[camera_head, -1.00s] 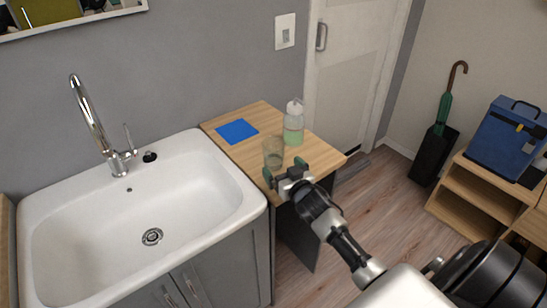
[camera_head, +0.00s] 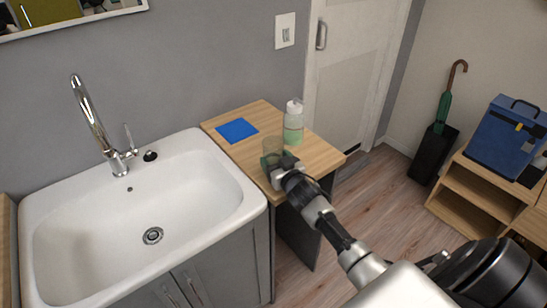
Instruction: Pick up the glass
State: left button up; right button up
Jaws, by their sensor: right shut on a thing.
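The glass (camera_head: 272,145) is a clear tumbler standing upright near the front of the small wooden counter (camera_head: 240,154), right of the sink. My right gripper (camera_head: 277,160) reaches in from the lower right and is shut on the lower part of the glass. The gripper hides the glass's lower part, so I cannot tell whether its base touches the counter. My left gripper is not in view.
A soap bottle (camera_head: 293,124) with green liquid stands close behind and right of the glass. A flat blue square (camera_head: 237,130) lies at the counter's back left. The white sink (camera_head: 85,215) adjoins the counter on the left.

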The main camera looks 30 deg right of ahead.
jog(key=shift+r, duration=0.15)
jog(key=shift+r, duration=0.15)
jog(key=s, duration=0.6)
jog(key=s+a+b, duration=0.1)
jog(key=s, duration=0.4)
jog(key=s+a, duration=0.1)
jog(key=s, duration=0.5)
jog(key=shift+s+b, duration=0.35)
jog(key=shift+a, duration=0.1)
